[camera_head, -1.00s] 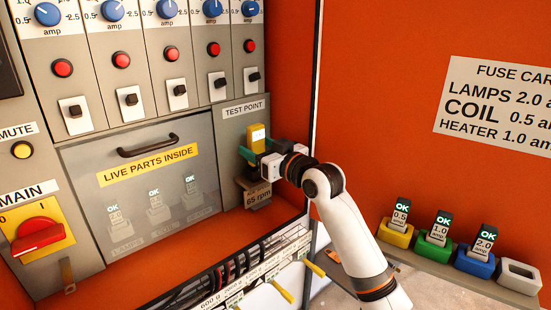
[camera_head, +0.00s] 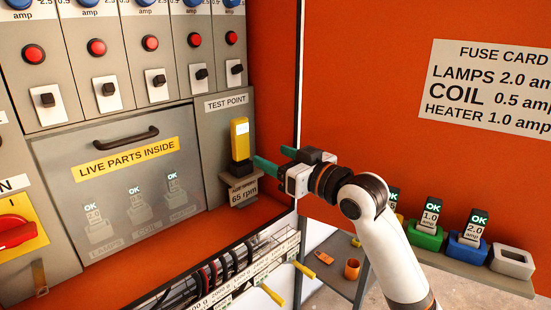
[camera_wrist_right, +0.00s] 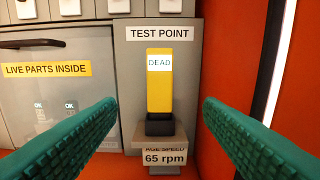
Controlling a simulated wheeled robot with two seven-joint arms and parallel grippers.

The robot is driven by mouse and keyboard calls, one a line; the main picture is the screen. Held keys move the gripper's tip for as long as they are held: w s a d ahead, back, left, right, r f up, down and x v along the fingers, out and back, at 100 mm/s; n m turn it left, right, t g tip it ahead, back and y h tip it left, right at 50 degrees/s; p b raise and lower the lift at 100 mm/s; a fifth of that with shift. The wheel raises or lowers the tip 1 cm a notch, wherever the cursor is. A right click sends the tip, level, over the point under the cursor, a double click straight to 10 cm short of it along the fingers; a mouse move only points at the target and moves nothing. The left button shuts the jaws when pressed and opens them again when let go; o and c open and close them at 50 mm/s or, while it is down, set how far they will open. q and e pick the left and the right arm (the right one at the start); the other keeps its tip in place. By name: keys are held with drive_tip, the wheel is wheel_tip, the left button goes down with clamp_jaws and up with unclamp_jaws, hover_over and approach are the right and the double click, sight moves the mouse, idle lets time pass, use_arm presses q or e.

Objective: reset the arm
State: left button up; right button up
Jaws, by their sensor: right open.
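My right arm comes in from the lower right in the head view. My right gripper (camera_head: 272,164) is open and empty, with its green fingers pointing left toward the test point panel. In the right wrist view my two green fingers (camera_wrist_right: 160,135) stand wide apart. Between and beyond them a yellow tester (camera_wrist_right: 159,85) stands upright in a dark holder below the TEST POINT label, and its screen reads DEAD. The tester also shows in the head view (camera_head: 240,138), left of the fingertips and apart from them. My left gripper is not in view.
A clear LIVE PARTS INSIDE cover (camera_head: 125,185) with a handle closes the fuse bay at left. A shelf (camera_head: 455,266) at right holds fuses in coloured blocks, partly behind my arm. A fuse card (camera_head: 485,95) hangs above. A low table (camera_head: 340,272) stands behind.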

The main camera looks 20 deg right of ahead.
drive_tip(key=s+a+f+m+g+h, duration=0.1)
drive_tip(key=s+a+f+g+h, duration=0.2)
drive_tip(key=f, duration=0.9)
drive_tip(key=s+f+g, duration=0.3)
drive_tip(key=s+f, duration=0.2)
drive_tip(key=f, duration=0.6)
drive_tip(key=s+f+m+g+h, duration=0.1)
drive_tip(key=s+f+g, duration=0.3)
drive_tip(key=s+f, duration=0.6)
drive_tip(key=s+f+g+h, duration=0.25)
drive_tip(key=s+f, duration=0.35)
drive_tip(key=s, duration=0.7)
wheel_tip(320, 180, down, 29)
drive_tip(key=s+g+b, duration=0.2)
drive_tip(key=s+d+f+g+b, duration=0.1)
drive_tip(key=s+d+f, duration=0.1)
drive_tip(key=s+f, duration=1.4)
drive_tip(key=shift+d, duration=0.2)
